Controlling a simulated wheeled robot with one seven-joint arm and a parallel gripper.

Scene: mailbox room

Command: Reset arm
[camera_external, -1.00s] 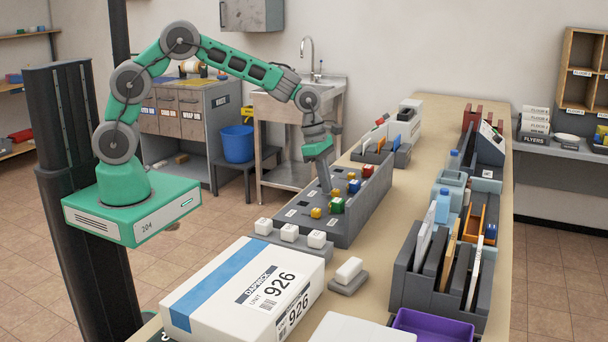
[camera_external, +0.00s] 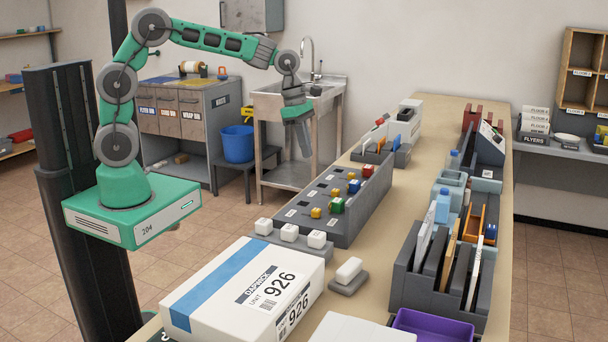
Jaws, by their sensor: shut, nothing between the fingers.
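My gripper (camera_external: 306,154) is shut and empty. It points downward at the end of my green arm, in the air in front of the sink stand. It is to the left of and above the grey sorting tray (camera_external: 352,231), apart from it. The tray holds several small coloured blocks in red, blue, yellow and green. My arm is bent in an arch, with its upper links raised.
A white parcel marked 926 (camera_external: 217,307) lies at the table's near end. White blocks (camera_external: 289,233) stand in front of the tray. A slotted grey rack (camera_external: 406,289) and purple bin (camera_external: 433,329) are at right. The sink (camera_external: 290,97) stands behind my gripper.

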